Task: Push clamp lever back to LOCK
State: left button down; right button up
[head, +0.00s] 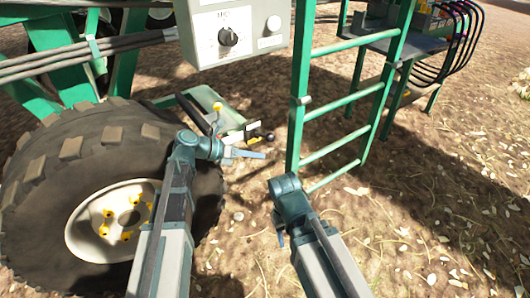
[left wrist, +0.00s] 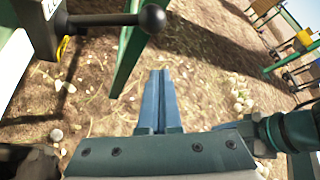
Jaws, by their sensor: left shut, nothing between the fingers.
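The clamp lever (head: 266,137), a short black bar with a ball knob, sticks out to the right at the end of a green frame member in the head view. In the left wrist view, the lever (left wrist: 110,20) lies across the upper left, its ball knob near the top middle. A white plate with partly cut-off lettering (left wrist: 48,9) is beside its base. My left gripper (head: 262,155) is shut and empty, just below the knob in the head view. Its fingers (left wrist: 160,75) point past the knob without visible contact. My right gripper (head: 281,238) is mostly hidden behind its wrist.
A large tyre (head: 90,150) stands left, close to my left arm. A green ladder (head: 345,100) rises right of the lever. A control box with a black dial (head: 228,37) hangs above. A yellow knob (head: 217,106) stands behind my left wrist. Straw-covered ground is open at right.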

pick_arm(q)
jog(key=p+v, duration=0.1)
jog(key=v, duration=0.5)
jog(key=shift+p, duration=0.4)
jog(key=shift+w+f, duration=0.1)
jog(key=s+d+f+m+g+y, duration=0.5)
jog(key=s+f+m, duration=0.5)
jog(key=m, duration=0.4)
jog(key=s+a+f+m+y, duration=0.2)
jog(key=s+m+y, duration=0.75)
jog(key=m, duration=0.95)
notch_tip(320, 180, up, 34)
jog(key=h+p, duration=0.1)
jog(key=p, duration=3.3)
jog(key=shift+s+d+t+p, duration=0.25)
jog(key=shift+s+t+p, duration=0.05)
